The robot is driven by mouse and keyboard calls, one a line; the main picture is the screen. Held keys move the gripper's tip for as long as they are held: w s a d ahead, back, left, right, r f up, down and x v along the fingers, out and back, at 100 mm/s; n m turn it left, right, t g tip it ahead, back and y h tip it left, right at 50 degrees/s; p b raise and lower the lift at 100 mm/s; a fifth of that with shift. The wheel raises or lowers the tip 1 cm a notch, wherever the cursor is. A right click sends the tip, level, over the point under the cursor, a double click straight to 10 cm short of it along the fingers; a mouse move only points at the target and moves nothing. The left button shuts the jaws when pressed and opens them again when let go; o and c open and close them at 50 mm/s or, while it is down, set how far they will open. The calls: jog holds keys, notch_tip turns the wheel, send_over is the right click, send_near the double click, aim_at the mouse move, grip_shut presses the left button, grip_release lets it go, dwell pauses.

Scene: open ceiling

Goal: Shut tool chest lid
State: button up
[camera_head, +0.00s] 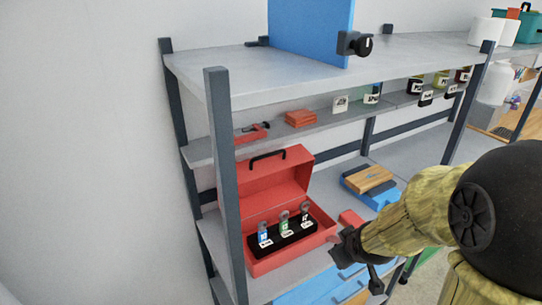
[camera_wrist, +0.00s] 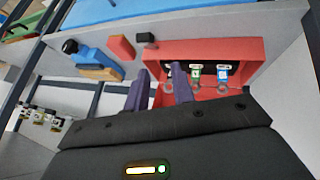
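The red tool chest (camera_head: 285,262) stands on the middle shelf with its lid (camera_head: 277,184) raised and a black handle (camera_head: 267,160) on the lid. A black tray (camera_head: 263,243) with several labelled tools lies inside. My gripper (camera_head: 350,250) is just right of the chest's front corner, apart from the lid. In the wrist view, the chest (camera_wrist: 255,50) appears flipped, and the gripper body hides part of it. The two fingers (camera_wrist: 161,70) are spread with a gap and nothing between them.
A wooden block on a blue case (camera_head: 370,182) and a small red box (camera_head: 350,218) lie right of the chest. A shelf post (camera_head: 224,180) stands at the left front. Above are a shelf with red items (camera_head: 300,118) and a blue panel (camera_head: 312,28).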

aim_at(272, 155)
jog(key=w+a+r+n+t+y, duration=0.3)
jog(key=w+a+r+n+y, duration=0.1)
jog(key=n, duration=0.5)
jog(key=w+a+r+n+t+y, duration=0.4)
jog(key=w+a+r+n+y, duration=0.1)
jog(key=w+n, duration=0.4)
jog(key=shift+w+a+y, duration=0.3)
jog(key=shift+a, duration=0.55)
jog(key=p+x, duration=0.2)
jog(key=x, duration=0.3)
jog(key=p+x, duration=0.2)
jog(key=x, duration=0.4)
jog(key=p+x, duration=0.2)
jog(key=x, duration=0.4)
jog(key=shift+w+r, duration=0.2)
jog(key=shift+r, duration=0.15)
jog(key=shift+a, duration=0.15)
grip_shut()
